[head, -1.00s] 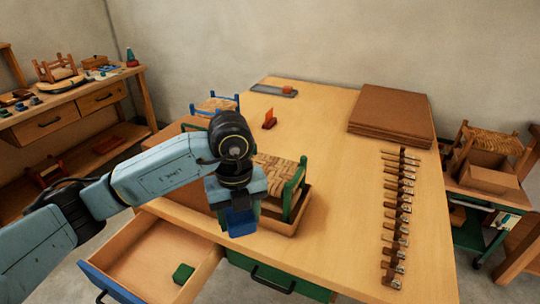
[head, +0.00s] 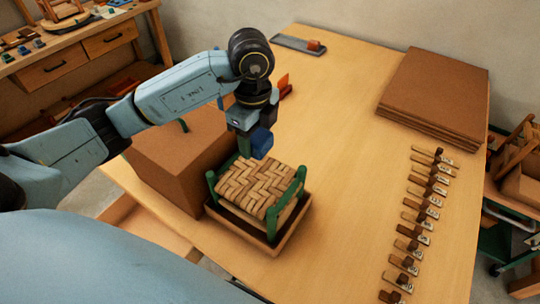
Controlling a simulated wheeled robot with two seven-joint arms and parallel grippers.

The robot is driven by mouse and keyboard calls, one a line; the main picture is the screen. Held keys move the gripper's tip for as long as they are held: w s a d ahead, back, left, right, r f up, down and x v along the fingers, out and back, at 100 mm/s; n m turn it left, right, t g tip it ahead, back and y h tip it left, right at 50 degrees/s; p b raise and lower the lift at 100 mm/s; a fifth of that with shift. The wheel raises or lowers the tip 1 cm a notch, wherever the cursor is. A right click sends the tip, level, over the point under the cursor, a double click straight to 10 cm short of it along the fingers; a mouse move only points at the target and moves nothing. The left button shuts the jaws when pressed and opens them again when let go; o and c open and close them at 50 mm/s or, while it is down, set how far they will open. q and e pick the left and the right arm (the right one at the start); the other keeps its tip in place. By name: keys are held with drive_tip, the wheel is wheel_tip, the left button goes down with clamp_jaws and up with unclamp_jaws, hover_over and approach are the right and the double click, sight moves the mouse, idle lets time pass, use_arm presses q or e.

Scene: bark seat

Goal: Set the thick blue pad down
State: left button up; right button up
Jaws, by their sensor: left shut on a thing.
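The thick blue pad (head: 262,142) is a small dark-blue block in my left gripper (head: 248,136), which is shut on it. The gripper points down at the back edge of a small stool with a woven bark seat (head: 258,188) and green posts. The pad appears just behind the seat; whether it touches anything there is hard to tell. The gripper hides part of the pad and the stool's back. The stool stands in a shallow brown tray (head: 262,243). My right gripper is not in view.
A large brown box (head: 180,160) stands directly left of the tray. Several small dark wooden tools with pale tags (head: 422,215) lie in a row at right. A stack of brown sheets (head: 435,95) is at the back right. The middle of the table (head: 345,180) is clear.

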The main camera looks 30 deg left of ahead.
use_arm(q)
hover_over(257, 176)
drive_tip(key=f, duration=0.5)
drive_tip(key=shift+s+f+p, duration=0.2)
drive_tip(key=shift+p, duration=0.1)
drive_tip(key=shift+w+f, duration=0.15)
drive_tip(key=shift+f, duration=2)
drive_tip(key=shift+f, duration=0.2)
drive_tip(key=o, duration=1)
drive_tip(key=shift+r, duration=0.15)
wheel_tip(257, 176, up, 12)
drive_tip(key=shift+r+b, duration=0.1)
drive_tip(key=shift+b, duration=0.35)
